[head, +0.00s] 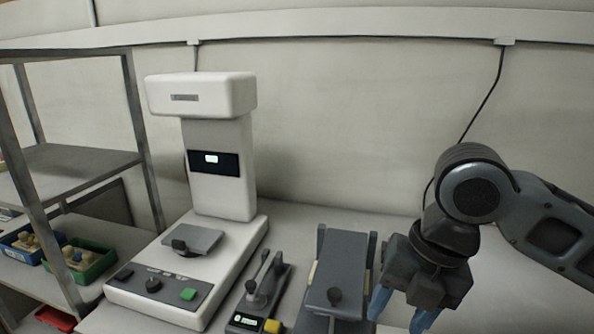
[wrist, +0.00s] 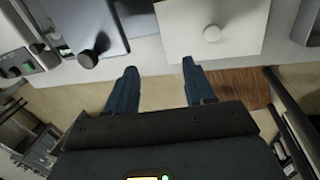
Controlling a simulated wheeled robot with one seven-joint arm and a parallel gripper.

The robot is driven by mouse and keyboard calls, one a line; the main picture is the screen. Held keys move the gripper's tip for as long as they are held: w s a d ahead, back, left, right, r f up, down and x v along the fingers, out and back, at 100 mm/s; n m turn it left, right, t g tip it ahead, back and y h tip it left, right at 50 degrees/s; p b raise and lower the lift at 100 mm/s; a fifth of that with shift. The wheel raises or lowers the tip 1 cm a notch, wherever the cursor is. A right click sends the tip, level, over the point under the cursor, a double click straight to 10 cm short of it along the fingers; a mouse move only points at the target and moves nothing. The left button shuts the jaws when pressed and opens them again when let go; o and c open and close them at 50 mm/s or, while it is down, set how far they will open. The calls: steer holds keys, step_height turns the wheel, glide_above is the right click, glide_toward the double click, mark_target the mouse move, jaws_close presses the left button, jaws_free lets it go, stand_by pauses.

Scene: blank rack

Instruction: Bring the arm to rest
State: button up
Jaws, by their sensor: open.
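My gripper (head: 398,312) is at the right of the head view, pointing down over the front of the bench, its blue fingers apart. In the wrist view my gripper (wrist: 156,75) shows both blue fingers spread with nothing between them. A grey box-like fixture with a dark knob (head: 334,285) stands just left of my gripper in the head view; it also shows at the upper left of the wrist view (wrist: 75,25). A white panel with a pale knob (wrist: 208,50) lies beyond the fingertips in the wrist view.
A white machine (head: 221,170) with a grey plate and a green button stands on the bench, left of centre. A small lever device (head: 262,290) sits beside it. A metal shelf rack (head: 80,165) with green (head: 88,270) and blue bins is at the left. A wall stands behind.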

steer(key=a+r+m+t+y, duration=0.4)
steer(key=a+m+y, duration=0.25)
steer(key=a, duration=0.35)
steer(key=a+r+m+t+y, duration=0.45)
steer(key=a+m, duration=0.25)
steer(key=a, duration=0.3)
steer(key=s+d+f+m+t+h, duration=0.7)
steer(key=s+d+f+m+h, duration=0.3)
steer(key=s+d+f+m, duration=0.55)
steer(key=s+d+m+g+h, duration=0.1)
steer(key=s+d, duration=0.4)
steer(key=s, duration=0.4)
steer(key=s+d+r+m+h+p, duration=0.1)
steer(key=s+d+h, duration=0.1)
steer(key=s+d, duration=0.3)
steer(key=s, duration=0.4)
steer(key=shift+s+d+r+m+g, duration=0.2)
steer(key=shift+s+r+m+g, duration=0.05)
steer(key=shift+s+m+g, duration=0.1)
